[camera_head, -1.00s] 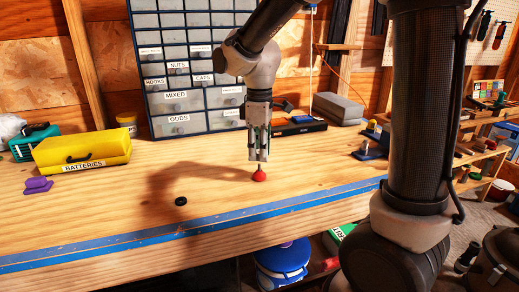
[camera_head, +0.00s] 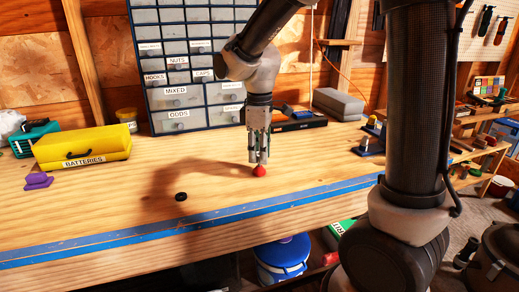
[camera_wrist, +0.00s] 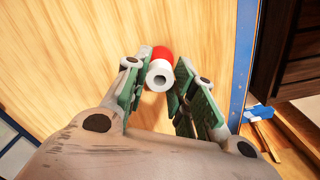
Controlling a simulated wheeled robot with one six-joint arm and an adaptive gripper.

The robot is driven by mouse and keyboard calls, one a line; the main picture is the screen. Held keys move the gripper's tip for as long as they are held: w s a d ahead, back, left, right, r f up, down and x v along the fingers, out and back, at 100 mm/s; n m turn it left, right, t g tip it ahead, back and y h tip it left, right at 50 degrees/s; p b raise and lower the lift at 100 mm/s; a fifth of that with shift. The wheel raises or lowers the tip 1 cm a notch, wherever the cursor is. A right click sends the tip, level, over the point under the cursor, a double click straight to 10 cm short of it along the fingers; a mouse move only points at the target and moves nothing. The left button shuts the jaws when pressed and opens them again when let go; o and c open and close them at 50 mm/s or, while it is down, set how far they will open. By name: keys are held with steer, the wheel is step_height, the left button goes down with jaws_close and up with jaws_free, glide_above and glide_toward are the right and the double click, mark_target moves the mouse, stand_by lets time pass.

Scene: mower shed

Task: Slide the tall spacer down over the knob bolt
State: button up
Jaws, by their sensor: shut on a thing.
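The tall spacer (camera_wrist: 157,79) is a pale grey tube with a dark hole facing the wrist camera. My gripper (camera_head: 258,158) is shut on it, with the spacer between the green-padded fingers in the wrist view. The knob bolt (camera_head: 258,171) shows as a rounded red knob on the bench, directly under my fingertips in the head view. Its red also shows in the wrist view (camera_wrist: 162,54), just beyond the spacer. The bolt's shank is hidden, and I cannot tell how far the spacer is around it.
A black ring (camera_head: 180,197) and a purple piece (camera_head: 38,181) lie on the bench to the left. A yellow batteries box (camera_head: 82,146) and a drawer cabinet (camera_head: 180,118) stand behind. A blue fixture (camera_head: 371,146) is at the right. Bare wood surrounds the knob.

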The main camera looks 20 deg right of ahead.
steer(key=shift+f, duration=1.05)
steer(key=o, duration=0.8)
step_height(320, 180, up, 12)
steer(key=s+d+m+t, duration=0.1)
steer(key=s+d+m, duration=0.3)
steer(key=s+d, duration=0.1)
steer(key=s+d+m+t, duration=0.2)
steer(key=s+d+m, duration=0.2)
steer(key=s, duration=0.3)
steer(key=s+d+m+t, duration=0.1)
steer(key=s+d+m, duration=0.3)
steer(key=s, duration=0.3)
steer(key=shift+d+f, duration=0.15)
steer(key=shift+d, duration=0.75)
